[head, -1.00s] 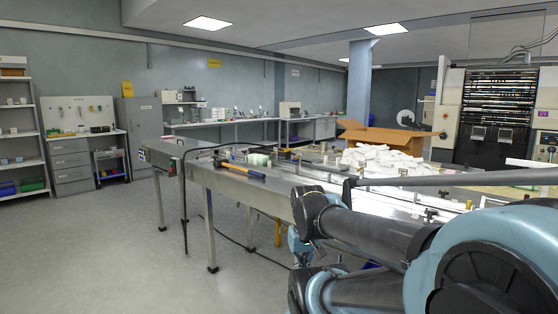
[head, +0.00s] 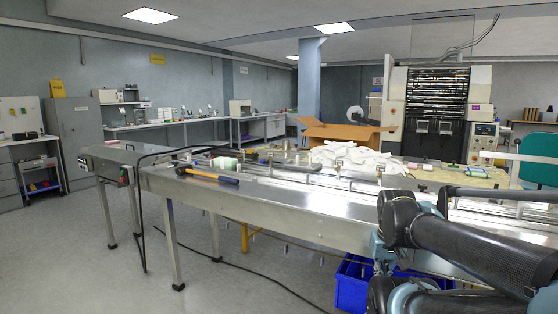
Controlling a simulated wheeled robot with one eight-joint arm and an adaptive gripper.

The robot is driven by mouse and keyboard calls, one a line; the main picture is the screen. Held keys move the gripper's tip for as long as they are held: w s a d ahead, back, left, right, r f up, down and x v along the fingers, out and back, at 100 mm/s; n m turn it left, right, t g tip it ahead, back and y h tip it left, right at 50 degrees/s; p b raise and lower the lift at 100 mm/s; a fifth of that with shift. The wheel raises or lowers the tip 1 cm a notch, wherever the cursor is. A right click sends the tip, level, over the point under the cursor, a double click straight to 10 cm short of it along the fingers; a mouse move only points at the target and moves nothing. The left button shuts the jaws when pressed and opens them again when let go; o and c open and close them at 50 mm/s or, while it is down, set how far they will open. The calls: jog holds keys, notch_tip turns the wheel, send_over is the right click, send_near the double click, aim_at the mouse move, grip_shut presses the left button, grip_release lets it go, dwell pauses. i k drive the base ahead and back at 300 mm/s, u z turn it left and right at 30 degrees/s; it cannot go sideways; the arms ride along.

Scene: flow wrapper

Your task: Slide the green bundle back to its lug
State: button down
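A pale green bundle (head: 223,163) lies on the long steel machine bed (head: 270,203), toward its left part, in the head view. It is small at this distance, and I cannot make out a lug beside it or whether it touches one. Thin rails and bars run along the bed near it. My arm fills the lower right of the view, well to the right of the bundle and apart from it. I cannot make out my gripper.
A hammer-like tool with a yellow-and-blue handle (head: 208,175) lies on the bed near the bundle. White packs (head: 350,158) are heaped behind, by an open cardboard box (head: 340,133). A blue crate (head: 355,282) stands under the bed. The floor at left is clear.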

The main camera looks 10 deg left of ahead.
aim_at(224, 163)
jog(key=z, duration=2)
jog(key=k, duration=1.7)
jog(key=u, duration=1.9)
jog(key=i, duration=0.9)
jog(key=u, duration=0.05)
